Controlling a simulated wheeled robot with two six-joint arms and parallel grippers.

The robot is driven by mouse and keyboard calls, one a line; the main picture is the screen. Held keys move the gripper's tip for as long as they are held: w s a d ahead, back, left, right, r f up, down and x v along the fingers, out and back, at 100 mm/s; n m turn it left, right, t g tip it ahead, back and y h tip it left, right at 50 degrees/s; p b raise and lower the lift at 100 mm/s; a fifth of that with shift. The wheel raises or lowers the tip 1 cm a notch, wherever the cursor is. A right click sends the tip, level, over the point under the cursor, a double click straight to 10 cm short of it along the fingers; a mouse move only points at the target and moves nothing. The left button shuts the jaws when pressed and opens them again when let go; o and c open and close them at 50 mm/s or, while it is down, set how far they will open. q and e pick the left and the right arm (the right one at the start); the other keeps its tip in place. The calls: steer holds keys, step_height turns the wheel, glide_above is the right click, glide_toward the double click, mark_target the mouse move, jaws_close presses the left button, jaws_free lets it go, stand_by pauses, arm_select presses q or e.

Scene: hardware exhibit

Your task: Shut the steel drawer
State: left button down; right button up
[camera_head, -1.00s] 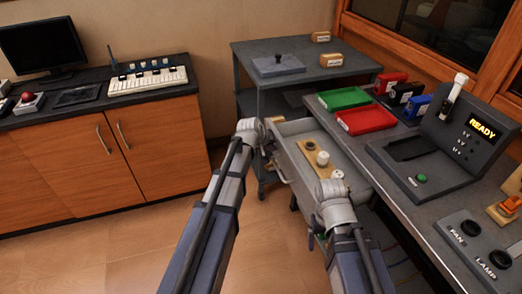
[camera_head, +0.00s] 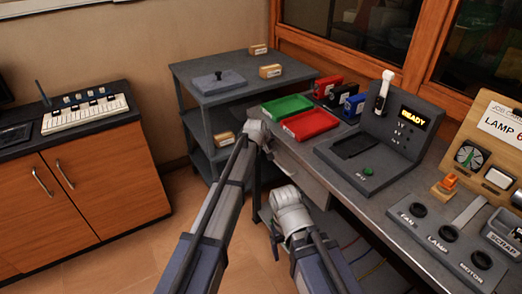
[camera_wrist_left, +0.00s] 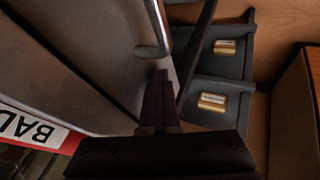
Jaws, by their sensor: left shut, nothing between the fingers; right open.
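The steel drawer (camera_head: 304,181) is a grey front under the bench edge in the head view. Its inside is out of sight, and I cannot tell whether a small gap remains. In the left wrist view its grey panel (camera_wrist_left: 95,55) fills the upper left, with a metal handle (camera_wrist_left: 155,30). My left gripper (camera_head: 267,150) is shut and empty at the drawer's left end. In the left wrist view its dark fingers (camera_wrist_left: 159,98) lie close to the panel by the handle; contact is unclear. My right gripper (camera_head: 276,238) is open, lower, in front of the bench, partly hidden by its wrist.
Green (camera_head: 287,106) and red (camera_head: 310,124) trays lie on the bench (camera_head: 345,187) above the drawer, beside a READY console (camera_head: 398,125). A grey shelf cart (camera_head: 235,85) stands behind my left gripper. Open floor (camera_head: 140,262) lies to the left.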

arm_select(q)
steer(key=shift+w+d+r, duration=0.1)
steer(key=shift+w+d, duration=0.1)
steer(key=shift+d, duration=0.1)
stand_by(0.4)
steer(key=s+a+r+p, duration=0.5)
steer(key=s+r+p, duration=0.2)
steer(key=s+p, duration=0.1)
steer(key=shift+s+a+r, duration=0.2)
steer(key=shift+a+r, duration=0.15)
steer(key=shift+r, duration=0.05)
arm_select(e)
step_height(320, 180, up, 8)
steer(key=a, duration=0.1)
